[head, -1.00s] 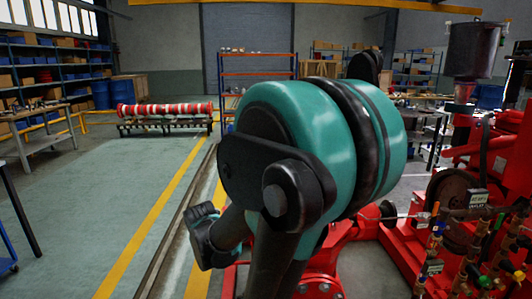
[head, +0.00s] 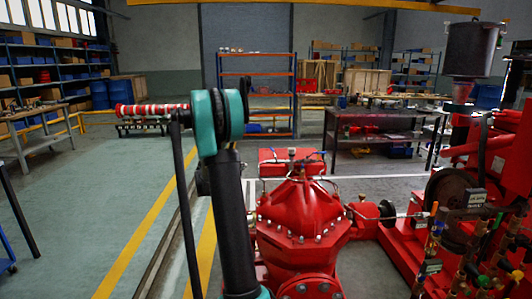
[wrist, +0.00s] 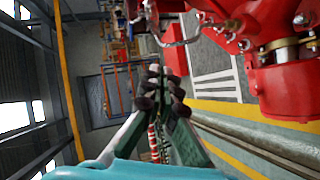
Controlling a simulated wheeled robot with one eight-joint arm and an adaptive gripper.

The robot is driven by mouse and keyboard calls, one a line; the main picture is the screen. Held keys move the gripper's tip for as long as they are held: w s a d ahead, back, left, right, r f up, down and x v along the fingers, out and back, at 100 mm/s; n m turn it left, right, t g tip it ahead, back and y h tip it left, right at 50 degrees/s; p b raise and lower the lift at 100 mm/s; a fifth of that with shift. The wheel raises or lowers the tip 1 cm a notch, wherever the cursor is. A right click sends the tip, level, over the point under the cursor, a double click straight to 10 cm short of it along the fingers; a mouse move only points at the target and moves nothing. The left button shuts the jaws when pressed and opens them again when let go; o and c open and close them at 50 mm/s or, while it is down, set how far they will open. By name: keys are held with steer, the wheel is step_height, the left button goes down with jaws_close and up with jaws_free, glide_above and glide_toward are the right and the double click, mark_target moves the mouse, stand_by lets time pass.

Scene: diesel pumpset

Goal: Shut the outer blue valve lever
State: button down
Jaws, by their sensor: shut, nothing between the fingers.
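In the wrist view my gripper (wrist: 160,78) is shut, its dark finger pads together and nothing between them. It points along the floor towards the far wall, and no blue lever is seen near its tips. In the head view my arm stands upright at the centre, and the gripper cannot be made out. Which one is the outer blue lever I cannot tell. My gripper is apart from these valves.
The red pump casing (head: 302,220) stands right of my arm; a red flanged part also shows in the wrist view (wrist: 285,85). A dark workbench (head: 385,128) stands behind. The green floor at left (head: 90,195) is clear.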

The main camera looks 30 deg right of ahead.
steer(key=w+d+n+t+h, duration=0.1)
steer(key=w+d+n+h, duration=0.15)
steer(key=w+d, duration=0.65)
glide_toward(271, 149)
steer(key=w+d, duration=0.4)
steer(key=w, duration=0.1)
steer(key=shift+s+d+f+h, duration=0.15)
steer(key=shift+d+f, duration=0.05)
steer(key=shift+d, duration=0.25)
steer(key=shift+s+d+f+h, duration=0.1)
steer(key=shift+s+d+f, duration=0.1)
steer(key=shift+d, duration=0.3)
steer(key=m+g, duration=0.2)
steer(key=d+m+g+h, duration=0.1)
steer(key=m+g, duration=0.1)
steer(key=g, duration=0.1)
steer(key=shift+w+g+h, duration=0.1)
steer(key=shift+g+h, duration=0.2)
